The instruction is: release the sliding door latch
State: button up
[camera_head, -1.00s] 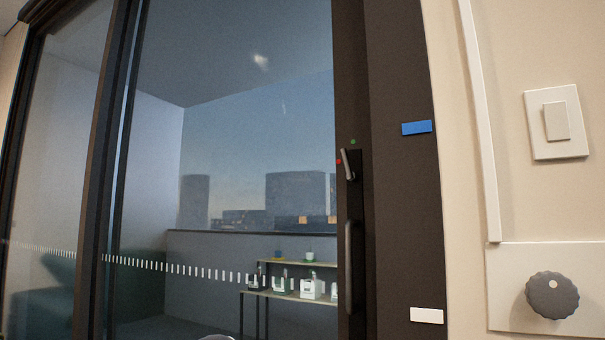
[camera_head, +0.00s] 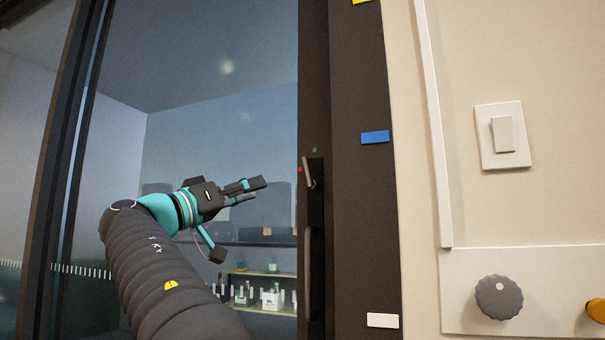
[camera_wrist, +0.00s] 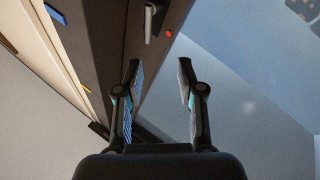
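The latch (camera_head: 309,173) is a small grey lever on the dark door frame, above a long vertical pull handle (camera_head: 308,272). The lever's upper end leans left, near a red dot (camera_head: 299,169); a green dot (camera_head: 315,150) sits just above. My gripper (camera_head: 257,190) is left of the latch in the head view, apart from it, fingers pointing right. In the wrist view my gripper (camera_wrist: 160,75) has its two fingers spread with nothing between them. The latch (camera_wrist: 150,22) and red dot (camera_wrist: 169,33) show beyond the fingertips.
The glass door panel (camera_head: 225,110) lies behind my arm, with a shelf of small items beyond it.

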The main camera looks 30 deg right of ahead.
jog(key=s+m+g, duration=0.1)
jog(key=m, duration=0.1)
jog(key=p, duration=0.3)
send_near(303, 169)
jog(key=s+d, duration=0.1)
jog(key=d, duration=0.1)
jog(key=s+d+r, duration=0.1)
jog(key=d, duration=0.1)
jog(key=s+d+r, duration=0.1)
jog(key=d, duration=0.2)
jog(key=shift+r, duration=0.25)
grip_shut()
